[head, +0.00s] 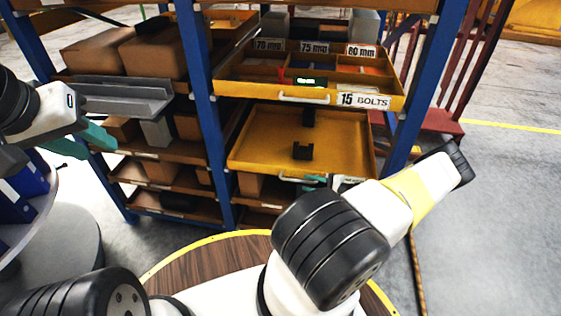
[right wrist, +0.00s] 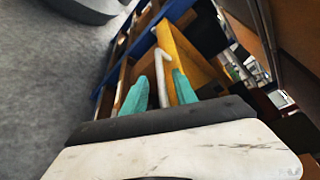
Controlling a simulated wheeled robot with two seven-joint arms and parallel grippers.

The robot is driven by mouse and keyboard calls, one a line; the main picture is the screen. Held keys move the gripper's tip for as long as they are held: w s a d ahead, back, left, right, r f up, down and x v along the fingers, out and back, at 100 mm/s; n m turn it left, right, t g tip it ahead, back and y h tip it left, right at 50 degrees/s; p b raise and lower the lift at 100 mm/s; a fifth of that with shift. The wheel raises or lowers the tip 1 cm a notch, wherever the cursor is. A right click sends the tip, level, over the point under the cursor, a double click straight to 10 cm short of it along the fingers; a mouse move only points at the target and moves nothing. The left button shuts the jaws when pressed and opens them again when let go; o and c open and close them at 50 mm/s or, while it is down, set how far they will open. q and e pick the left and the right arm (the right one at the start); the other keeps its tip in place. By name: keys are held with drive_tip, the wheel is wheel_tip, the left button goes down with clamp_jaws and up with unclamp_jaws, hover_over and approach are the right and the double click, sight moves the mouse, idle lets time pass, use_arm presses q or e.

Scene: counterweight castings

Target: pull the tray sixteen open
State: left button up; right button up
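Below the tray labelled "15 BOLTS" (head: 362,101), a yellow tray (head: 262,152) stands out from the rack, its floor in view. I take it for tray sixteen; its white label (head: 347,181) is mostly hidden by my right arm. Its pale bar handle (head: 290,179) is on the front wall. My right gripper (head: 319,181) is at that handle. In the right wrist view, the handle (right wrist: 161,75) lies between the two teal fingers (right wrist: 160,88), with gaps beside it. My left gripper (head: 83,143) is at the left rack, its teal fingers apart and empty.
Two black blocks (head: 303,151) (head: 308,117) are in the lower tray. Tray fifteen overhangs its back part. A blue rack post (head: 205,110) stands left of it. Cardboard boxes (head: 97,50) and a grey channel piece (head: 120,97) fill the left shelves. Floor at right is clear.

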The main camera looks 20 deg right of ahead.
sight(300, 181)
drive_tip(key=x, duration=0.6)
drive_tip(key=shift+s, duration=0.1)
clamp_jaws()
idle(1.2)
